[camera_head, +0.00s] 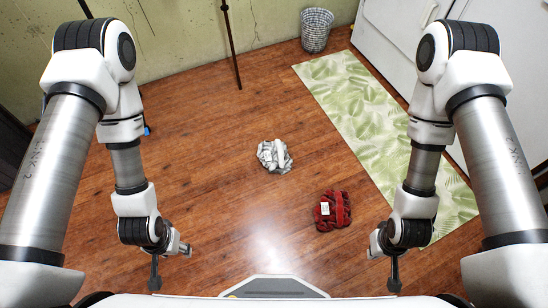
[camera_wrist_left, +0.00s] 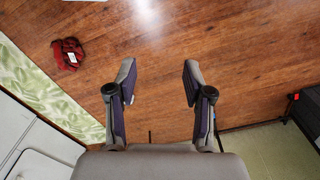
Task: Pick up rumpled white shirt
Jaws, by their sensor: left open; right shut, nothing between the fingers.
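The rumpled white shirt (camera_head: 274,156), white with grey patches, lies in a small heap on the wooden floor near the middle of the head view. It does not show in the left wrist view. My left gripper (camera_head: 170,262) is low at the left, well apart from the shirt; in the left wrist view (camera_wrist_left: 157,78) its two fingers are spread with bare floor beyond them. My right gripper (camera_head: 384,266) is low at the right, also apart from the shirt, shut and empty.
A red cloth (camera_head: 332,210) with a white label lies right of and nearer than the shirt; it also shows in the left wrist view (camera_wrist_left: 67,53). A green leaf-patterned mat (camera_head: 350,105), wicker basket (camera_head: 316,30) and white cabinets (camera_head: 400,35) stand right. Floor around the shirt is clear.

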